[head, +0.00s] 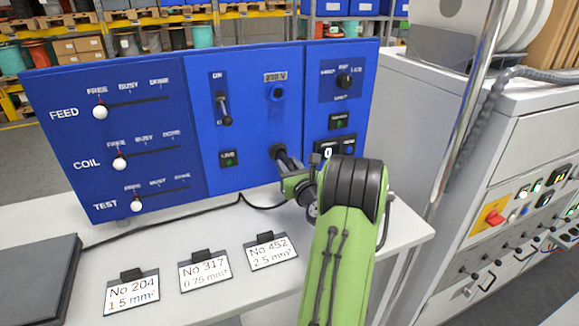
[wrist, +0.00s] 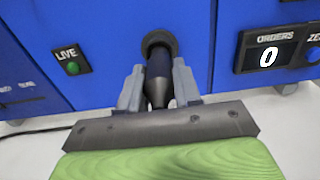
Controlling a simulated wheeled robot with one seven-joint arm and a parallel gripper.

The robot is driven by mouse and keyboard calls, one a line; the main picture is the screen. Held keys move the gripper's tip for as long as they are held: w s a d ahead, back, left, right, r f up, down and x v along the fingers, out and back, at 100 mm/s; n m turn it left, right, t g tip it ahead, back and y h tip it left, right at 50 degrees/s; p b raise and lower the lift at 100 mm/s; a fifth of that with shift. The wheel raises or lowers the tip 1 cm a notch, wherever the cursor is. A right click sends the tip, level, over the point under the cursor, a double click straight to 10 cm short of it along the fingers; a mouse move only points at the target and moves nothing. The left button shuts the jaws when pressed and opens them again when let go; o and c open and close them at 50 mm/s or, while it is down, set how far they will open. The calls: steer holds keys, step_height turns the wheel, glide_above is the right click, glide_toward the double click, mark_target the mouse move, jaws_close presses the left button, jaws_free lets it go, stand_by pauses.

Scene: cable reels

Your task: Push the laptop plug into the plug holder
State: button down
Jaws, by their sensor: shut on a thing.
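My gripper (head: 290,176) is at the blue panel, with its grey fingers closed around the sides of the black laptop plug. In the wrist view the plug (wrist: 158,88) sits between the fingertips (wrist: 158,90) and points at the panel. Its front end meets the dark round plug holder (wrist: 159,41). The holder (head: 277,151) also shows in the head view, below the 230 V socket (head: 277,92). How deep the plug sits in the holder cannot be told. A dark flat laptop (head: 38,278) lies at the table's left, and a black cable (head: 165,222) runs toward my gripper.
The blue panel (head: 240,120) carries sliders, a lever, a green LIVE button (wrist: 73,68) and an orders display (wrist: 268,57). Three label cards (head: 205,270) stand on the white table. A grey control cabinet (head: 400,115) and a metal pole (head: 466,90) are at the right.

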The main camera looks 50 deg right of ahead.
steer(key=shift+p+x, duration=0.8)
steer(key=shift+x, duration=0.05)
steer(key=c, duration=0.7)
jaws_free()
steer(key=b+v, duration=0.7)
steer(key=v, duration=0.8)
steer(key=shift+s+a, duration=0.25)
steer(key=shift+s, duration=0.1)
